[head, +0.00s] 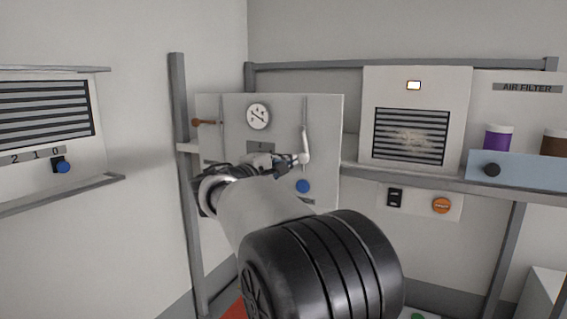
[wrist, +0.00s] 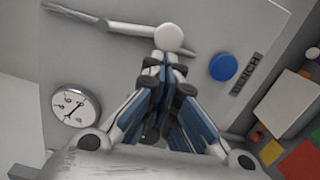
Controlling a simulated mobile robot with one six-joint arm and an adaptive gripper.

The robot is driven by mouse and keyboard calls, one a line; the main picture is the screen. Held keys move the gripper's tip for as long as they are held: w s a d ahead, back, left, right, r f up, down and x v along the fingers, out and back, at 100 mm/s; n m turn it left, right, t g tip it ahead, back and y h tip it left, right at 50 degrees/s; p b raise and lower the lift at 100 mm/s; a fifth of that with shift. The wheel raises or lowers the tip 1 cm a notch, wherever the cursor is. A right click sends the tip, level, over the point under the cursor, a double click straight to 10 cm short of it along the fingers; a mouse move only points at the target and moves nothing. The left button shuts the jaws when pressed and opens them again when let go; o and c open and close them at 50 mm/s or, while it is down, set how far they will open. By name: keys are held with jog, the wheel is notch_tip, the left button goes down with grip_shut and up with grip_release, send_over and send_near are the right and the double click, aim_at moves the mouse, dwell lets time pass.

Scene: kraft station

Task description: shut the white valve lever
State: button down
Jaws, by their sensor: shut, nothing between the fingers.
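The white valve lever (head: 306,142) is on the grey panel (head: 326,112) in the head view. It points up from its round hub, roughly along a thin grey pipe (head: 304,108). In the wrist view the lever (wrist: 138,29) runs left from its white hub (wrist: 169,37), and lies nearly in line with the pipe. My gripper (head: 282,166) is just left of and below the hub in the head view. In the wrist view my gripper (wrist: 172,82) is shut and empty, with its fingertips close to the hub; I cannot tell whether they touch.
The panel also holds a dial gauge (head: 258,116), a blue button (head: 303,186) and a brown lever (head: 207,122). A vented white unit (head: 417,85) stands on the shelf to the right, near a purple jar (head: 497,138). A grey post (head: 181,150) is to the left.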

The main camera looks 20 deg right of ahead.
jog(key=shift+s+d+f, duration=0.1)
jog(key=shift+s, duration=0.05)
jog(key=s+d+n+b, duration=0.1)
jog(key=n, duration=0.1)
jog(key=s+d+n+b, duration=0.1)
jog(key=n, duration=0.2)
jog(key=shift+s+d+b, duration=0.1)
jog(key=shift+s+b, duration=0.3)
jog(key=n+t+b, duration=0.1)
jog(key=n+b, duration=0.3)
jog(key=n, duration=0.4)
send_near(303, 161)
jog(key=s+f, duration=0.1)
jog(key=s, duration=0.3)
jog(key=shift+s+a+f, duration=0.15)
jog(key=shift+a, duration=0.15)
jog(key=shift+f, duration=0.1)
